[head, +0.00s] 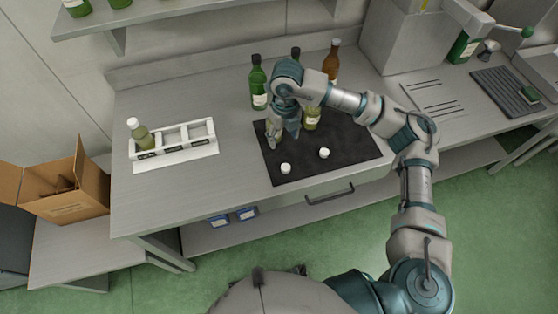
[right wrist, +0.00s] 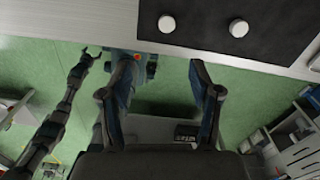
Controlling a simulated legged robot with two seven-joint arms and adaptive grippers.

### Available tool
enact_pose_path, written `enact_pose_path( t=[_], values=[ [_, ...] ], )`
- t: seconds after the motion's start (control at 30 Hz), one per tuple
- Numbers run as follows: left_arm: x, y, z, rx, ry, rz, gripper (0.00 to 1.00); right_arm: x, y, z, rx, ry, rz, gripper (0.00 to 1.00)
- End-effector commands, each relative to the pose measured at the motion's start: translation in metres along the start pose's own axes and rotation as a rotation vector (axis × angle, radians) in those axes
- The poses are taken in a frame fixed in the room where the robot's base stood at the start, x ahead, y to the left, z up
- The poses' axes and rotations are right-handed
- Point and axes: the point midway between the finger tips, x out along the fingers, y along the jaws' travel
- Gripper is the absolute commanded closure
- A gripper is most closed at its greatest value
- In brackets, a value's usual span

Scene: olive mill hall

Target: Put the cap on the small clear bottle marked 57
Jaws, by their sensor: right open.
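Two white caps lie apart on the black mat (head: 345,160), one nearer the left (head: 286,169) and one to its right (head: 324,153). Both caps also show in the right wrist view, left (right wrist: 166,23) and right (right wrist: 238,27). A small yellow-green bottle (head: 312,120) stands at the mat's back, its top hidden by my right arm. I cannot read a 57 on it. My right gripper (head: 282,138) is open and empty over the mat's left part, left of this bottle. My left gripper (right wrist: 92,54) shows small in the right wrist view; its jaw state is unclear.
A white rack (head: 175,153) at left holds a white-capped small bottle (head: 141,136). Dark green bottles (head: 258,84) and a brown bottle (head: 331,62) stand behind the mat. The steel counter (head: 235,165) is clear between rack and mat. A cardboard box (head: 85,190) is far left.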

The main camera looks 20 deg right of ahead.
Motion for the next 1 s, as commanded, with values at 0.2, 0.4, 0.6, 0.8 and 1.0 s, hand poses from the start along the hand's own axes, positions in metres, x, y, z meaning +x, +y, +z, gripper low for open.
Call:
enact_pose_path(
  t=[0.2, 0.4, 0.6, 0.8, 1.0],
  values=[
    [0.000, 0.001, -0.001, 0.000, -0.001, 0.001, 0.15, -0.001, -0.007, 0.001, 0.013, 0.003, -0.021, 0.37],
    [0.002, -0.002, 0.000, 0.000, -0.001, 0.007, 0.15, 0.003, 0.001, 0.004, 0.009, 0.006, -0.025, 0.37],
    [0.001, -0.003, 0.004, 0.002, -0.004, 0.002, 0.15, 0.039, 0.003, 0.003, 0.008, 0.010, -0.027, 0.37],
    [0.002, -0.001, 0.011, 0.001, -0.009, 0.004, 0.15, 0.083, -0.004, 0.002, 0.010, 0.007, -0.020, 0.37],
    [0.002, -0.002, 0.018, 0.001, -0.009, 0.003, 0.15, 0.114, -0.008, 0.001, 0.010, 0.005, -0.016, 0.37]
  ],
)
